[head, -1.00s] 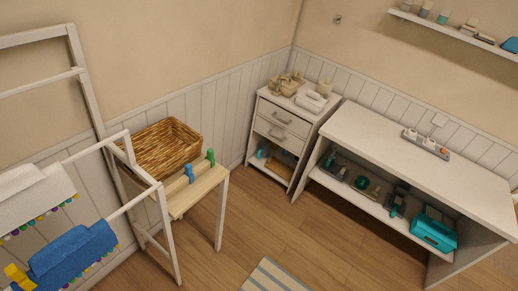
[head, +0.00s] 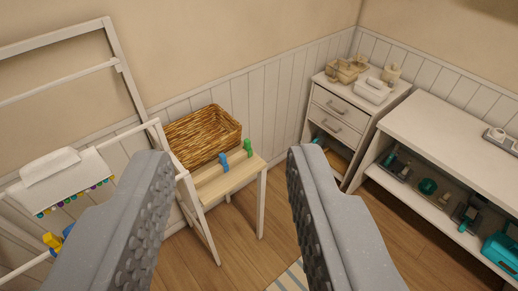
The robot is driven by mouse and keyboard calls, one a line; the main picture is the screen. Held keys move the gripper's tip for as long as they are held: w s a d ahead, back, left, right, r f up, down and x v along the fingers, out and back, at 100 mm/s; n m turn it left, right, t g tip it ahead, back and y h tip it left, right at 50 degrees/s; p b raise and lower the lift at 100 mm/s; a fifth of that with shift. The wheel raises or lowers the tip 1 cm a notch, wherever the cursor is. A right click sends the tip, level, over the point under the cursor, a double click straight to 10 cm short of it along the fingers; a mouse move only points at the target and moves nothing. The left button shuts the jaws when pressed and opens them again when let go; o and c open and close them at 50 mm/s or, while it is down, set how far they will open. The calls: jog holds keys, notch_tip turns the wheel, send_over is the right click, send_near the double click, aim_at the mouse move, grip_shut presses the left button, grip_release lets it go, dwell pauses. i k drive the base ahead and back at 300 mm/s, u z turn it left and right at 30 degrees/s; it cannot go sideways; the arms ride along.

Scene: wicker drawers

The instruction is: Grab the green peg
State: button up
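The green peg (head: 247,146) stands upright near the right end of a small light wooden table (head: 228,183). A blue peg (head: 224,162) stands just left of it on the same table. My gripper (head: 221,165) is open and empty, its two grey studded fingers wide apart in the foreground. The table and both pegs appear between the fingers, farther away and not touched. The left finger hides part of the white rack.
A wicker basket (head: 203,137) sits behind the pegs on the left. A white drying rack (head: 60,72) with cloths stands at the left. A drawer cabinet (head: 340,118) and a white bench (head: 460,145) stand at the right. Wooden floor (head: 240,255) is open in front.

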aim_at(247, 147)
jog(key=u, duration=0.05)
jog(key=k, duration=0.65)
jog(key=z, duration=0.15)
jog(key=i, duration=2)
jog(key=u, duration=0.65)
